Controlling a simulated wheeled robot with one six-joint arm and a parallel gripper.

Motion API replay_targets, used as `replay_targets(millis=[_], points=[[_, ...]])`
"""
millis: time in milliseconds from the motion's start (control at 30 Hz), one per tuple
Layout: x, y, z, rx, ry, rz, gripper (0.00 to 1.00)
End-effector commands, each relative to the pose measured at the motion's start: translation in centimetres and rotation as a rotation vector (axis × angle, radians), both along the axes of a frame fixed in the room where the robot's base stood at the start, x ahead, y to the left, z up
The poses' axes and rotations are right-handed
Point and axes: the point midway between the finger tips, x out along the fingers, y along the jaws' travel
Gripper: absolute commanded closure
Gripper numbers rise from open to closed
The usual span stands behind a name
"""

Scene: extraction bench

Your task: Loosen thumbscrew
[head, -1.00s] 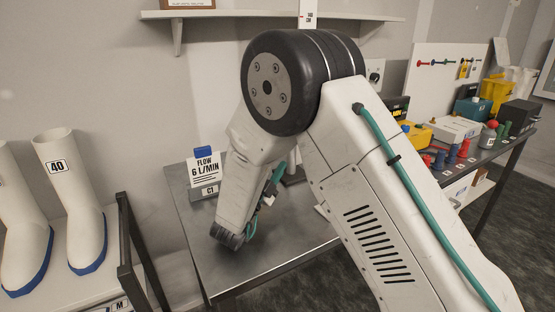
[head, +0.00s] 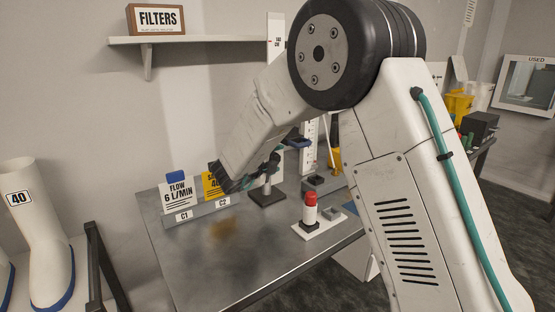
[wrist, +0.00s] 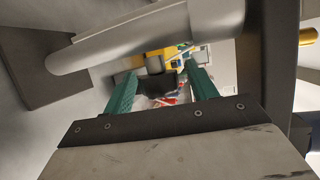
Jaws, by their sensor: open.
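In the wrist view my gripper (wrist: 159,66) has its two green fingers apart, with nothing held between them. A pale grey rod (wrist: 150,42) crosses the view close above the fingers. A short grey cylinder and a dark block show in the gap beyond; I cannot tell whether either is the thumbscrew. In the head view my gripper (head: 268,165) is partly hidden by my arm, near a small stand with a dark base (head: 267,196) on the metal bench (head: 205,265). No thumbscrew can be clearly made out.
A FLOW 6 L/MIN card (head: 178,196) and a yellow card (head: 211,186) stand at the bench's left back. A red-capped bottle (head: 310,207) stands on a white plate at right. A shelf with a FILTERS box (head: 155,19) is above. The bench's front left is clear.

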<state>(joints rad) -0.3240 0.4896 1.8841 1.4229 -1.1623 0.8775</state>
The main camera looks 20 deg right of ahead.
Motion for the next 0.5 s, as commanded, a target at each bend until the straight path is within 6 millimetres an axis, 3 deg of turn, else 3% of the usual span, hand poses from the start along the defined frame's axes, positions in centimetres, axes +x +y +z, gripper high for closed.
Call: replay_targets(millis=[167, 467, 500], points=[[1.09, -1.27, -0.39, -0.001, 0.001, 0.000, 0.43], [1.31, -1.47, -0.41, -0.001, 0.000, 0.001, 0.43], [1.30, -1.46, -0.41, -0.001, 0.000, 0.001, 0.51]])
